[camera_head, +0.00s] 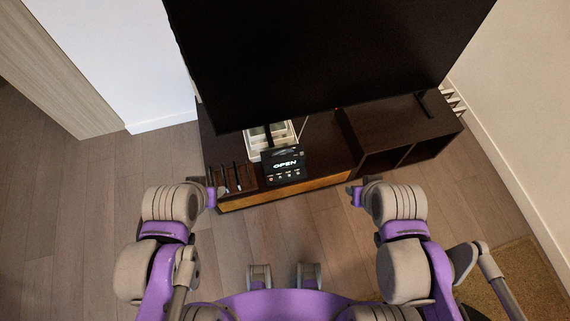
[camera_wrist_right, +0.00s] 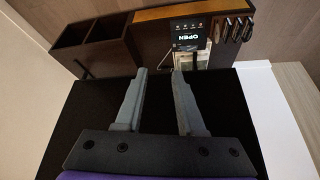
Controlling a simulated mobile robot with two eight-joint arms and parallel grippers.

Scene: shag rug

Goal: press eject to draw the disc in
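A small black player (camera_head: 284,174) stands on the low cabinet below the TV. Its front shows "OPEN" in white above a row of small buttons. The player also shows upside down at the top of the right wrist view (camera_wrist_right: 188,40). I cannot make out a disc or which button is eject. My right gripper (camera_wrist_right: 159,72) is open and empty; in the head view it (camera_head: 355,195) is to the right of the player, apart from it. My left gripper (camera_head: 212,195) is left of the player near the cabinet's front left corner, its fingers too small to read.
A large black TV (camera_head: 320,55) overhangs the cabinet (camera_head: 320,140). A whitish box (camera_head: 256,141) sits behind the player. Several dark upright items (camera_head: 237,178) stand left of it. An open shelf unit (camera_head: 405,135) is at right.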

